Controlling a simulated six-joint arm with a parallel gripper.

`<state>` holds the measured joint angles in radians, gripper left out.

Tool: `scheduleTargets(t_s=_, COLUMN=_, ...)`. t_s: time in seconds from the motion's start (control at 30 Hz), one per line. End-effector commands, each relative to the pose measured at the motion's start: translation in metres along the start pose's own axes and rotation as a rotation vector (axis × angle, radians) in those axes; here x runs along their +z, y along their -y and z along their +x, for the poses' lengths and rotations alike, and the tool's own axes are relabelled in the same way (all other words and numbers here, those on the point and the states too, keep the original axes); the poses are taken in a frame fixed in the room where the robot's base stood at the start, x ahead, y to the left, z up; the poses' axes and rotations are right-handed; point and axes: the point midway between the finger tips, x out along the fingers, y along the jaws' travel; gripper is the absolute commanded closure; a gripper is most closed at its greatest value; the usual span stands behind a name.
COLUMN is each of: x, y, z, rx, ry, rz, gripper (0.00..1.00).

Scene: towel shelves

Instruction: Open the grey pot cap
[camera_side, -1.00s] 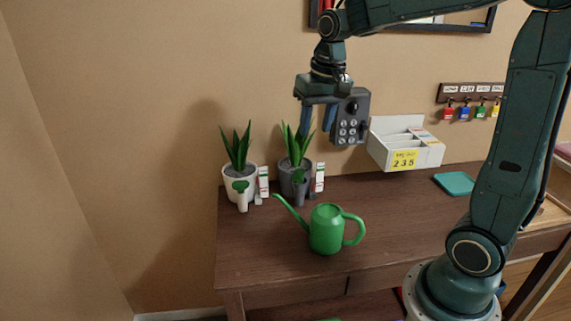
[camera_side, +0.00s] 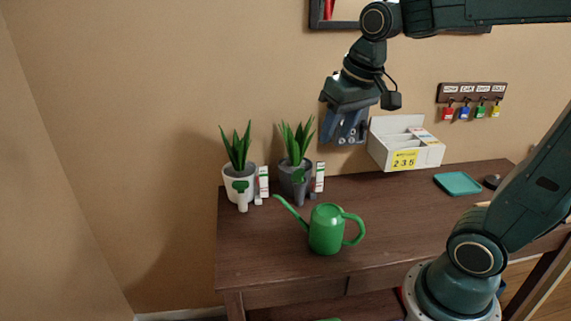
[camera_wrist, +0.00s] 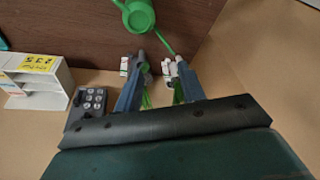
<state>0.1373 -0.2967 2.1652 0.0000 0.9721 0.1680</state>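The grey pot (camera_side: 286,183) stands at the back left of the desk with a spiky green plant in it. A small green cap (camera_side: 298,175) shows on its front, above a grey spout; I cannot tell whether it is open. My gripper (camera_side: 345,141) is up and to the right of the pot, apart from it, in front of the wall keypad. In the wrist view my gripper (camera_wrist: 160,60) shows its two blue fingers apart with nothing held. The plants and pots are mostly hidden behind the fingers there.
A white pot (camera_side: 230,191) with a plant stands left of the grey pot. Small white-and-red boxes (camera_side: 320,176) stand beside the pots. A green watering can (camera_side: 326,232) is in front. A white wall organizer (camera_side: 376,150) and keypad (camera_wrist: 92,100) are to the right.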

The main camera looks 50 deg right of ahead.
Motion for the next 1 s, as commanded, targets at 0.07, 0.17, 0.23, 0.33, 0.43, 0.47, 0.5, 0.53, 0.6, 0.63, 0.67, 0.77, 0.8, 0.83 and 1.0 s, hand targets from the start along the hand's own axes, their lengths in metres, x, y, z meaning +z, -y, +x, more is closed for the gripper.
scheduleTargets(t_s=0.07, x=0.002, y=0.0, z=-0.001, rx=-0.001, ry=-0.003, rz=-0.004, gripper=0.6)
scheduleTargets(t_s=0.17, x=0.002, y=0.001, z=-0.001, rx=-0.001, ry=-0.004, rz=-0.006, gripper=0.6)
scheduleTargets(t_s=0.23, x=0.002, y=0.0, z=-0.001, rx=-0.001, ry=-0.004, rz=-0.006, gripper=0.6)
scheduleTargets(t_s=0.33, x=0.002, y=0.0, z=-0.001, rx=-0.001, ry=-0.003, rz=-0.006, gripper=0.6)
scheduleTargets(t_s=0.43, x=0.002, y=0.0, z=-0.001, rx=-0.001, ry=-0.003, rz=-0.005, gripper=0.74)
scheduleTargets(t_s=0.47, x=0.002, y=0.0, z=0.0, rx=-0.001, ry=-0.002, rz=-0.002, gripper=0.8)
scheduleTargets(t_s=0.5, x=0.001, y=0.0, z=0.0, rx=-0.002, ry=-0.001, rz=0.003, gripper=0.88)
scheduleTargets(t_s=0.53, x=0.0, y=-0.001, z=0.001, rx=-0.002, ry=0.0, rz=0.01, gripper=0.93)
scheduleTargets(t_s=0.6, x=-0.002, y=-0.002, z=0.004, rx=-0.003, ry=0.006, rz=0.037, gripper=1.0)
scheduleTargets(t_s=0.63, x=-0.004, y=-0.003, z=0.006, rx=-0.004, ry=0.009, rz=0.053, gripper=1.0)
scheduleTargets(t_s=0.67, x=-0.005, y=-0.004, z=0.009, rx=-0.006, ry=0.013, rz=0.073, gripper=1.0)
scheduleTargets(t_s=0.77, x=-0.013, y=-0.009, z=0.019, rx=-0.013, ry=0.028, rz=0.162, gripper=1.0)
scheduleTargets(t_s=0.8, x=-0.017, y=-0.011, z=0.025, rx=-0.016, ry=0.036, rz=0.208, gripper=1.0)
scheduleTargets(t_s=0.83, x=-0.02, y=-0.013, z=0.029, rx=-0.02, ry=0.043, rz=0.245, gripper=1.0)
scheduleTargets(t_s=1.0, x=-0.039, y=-0.031, z=0.059, rx=-0.047, ry=0.089, rz=0.503, gripper=1.0)
